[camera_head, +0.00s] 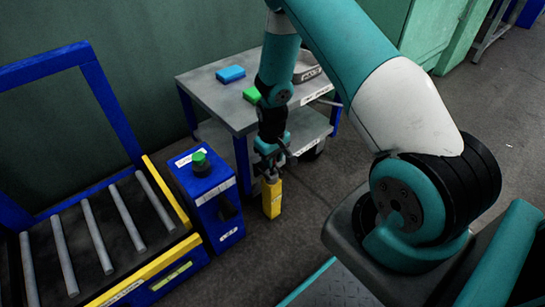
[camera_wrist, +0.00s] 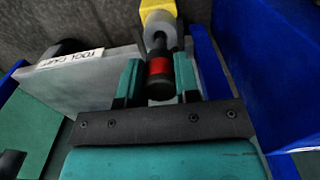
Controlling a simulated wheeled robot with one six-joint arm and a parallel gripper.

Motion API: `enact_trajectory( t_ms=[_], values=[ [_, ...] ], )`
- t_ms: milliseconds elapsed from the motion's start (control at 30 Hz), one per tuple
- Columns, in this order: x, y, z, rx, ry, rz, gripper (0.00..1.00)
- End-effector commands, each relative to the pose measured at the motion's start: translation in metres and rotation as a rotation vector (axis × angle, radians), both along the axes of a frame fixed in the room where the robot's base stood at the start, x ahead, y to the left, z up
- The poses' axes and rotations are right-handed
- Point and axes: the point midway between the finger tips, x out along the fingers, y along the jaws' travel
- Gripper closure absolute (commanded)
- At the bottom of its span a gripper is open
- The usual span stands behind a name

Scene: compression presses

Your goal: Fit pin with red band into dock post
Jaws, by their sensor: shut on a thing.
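The pin with the red band (camera_wrist: 159,68) is held between the two teal fingers of my gripper (camera_wrist: 158,82) in the wrist view. It has a dark body, a grey collar and a yellow end. In the head view my gripper (camera_head: 270,160) points down with the pin's yellow end (camera_head: 272,198) hanging below it; the red band cannot be made out there. The blue dock post (camera_head: 215,205), with a green knob on top and a dark opening in its side, stands left of the pin, apart from it.
A tool cart (camera_head: 240,118) with blue (camera_head: 230,74) and green (camera_head: 252,95) blocks on top stands close behind my gripper. A roller conveyor (camera_head: 105,235) with yellow edges is left of the post. A blue surface (camera_wrist: 250,65) fills the wrist view's right. Floor right of the pin is clear.

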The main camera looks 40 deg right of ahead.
Motion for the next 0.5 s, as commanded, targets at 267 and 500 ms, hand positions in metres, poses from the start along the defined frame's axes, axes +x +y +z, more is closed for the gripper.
enact_trajectory(
  t_ms=[267,500],
  values=[
    [0.0002,-0.0001,-0.001,0.0,-0.001,0.0,0.95],
    [0.0003,-0.0001,-0.0065,0.0,-0.001,0.0,0.95]
  ],
)
